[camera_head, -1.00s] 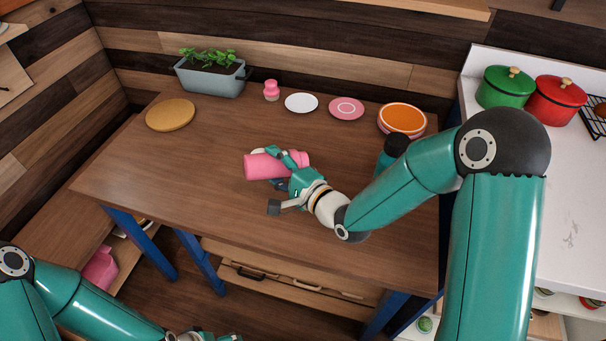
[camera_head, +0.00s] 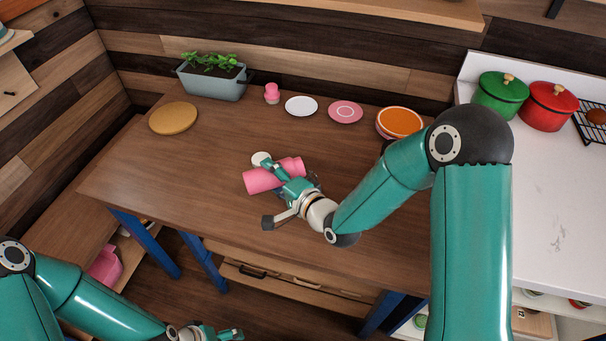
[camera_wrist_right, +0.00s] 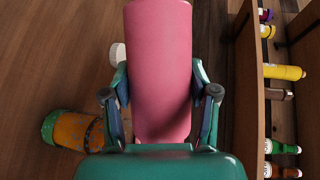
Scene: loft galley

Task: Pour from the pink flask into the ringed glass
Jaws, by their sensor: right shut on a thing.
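The pink flask (camera_head: 260,181) lies across my right gripper (camera_head: 281,173), which is shut on it over the table's middle. It is on its side; its left end shows lower in the head view. In the right wrist view the flask (camera_wrist_right: 160,70) sits between the fingers. A small white round thing (camera_head: 261,159) stands just behind it, partly hidden; I cannot tell if it is the ringed glass.
The wooden table (camera_head: 180,190) is bare at left. Behind stand a planter (camera_head: 213,85), a small pink container (camera_head: 271,94), a white plate (camera_head: 301,106), a pink plate (camera_head: 345,111) and an orange bowl (camera_head: 399,122). A round board (camera_head: 173,118) lies at left. Pots stand right.

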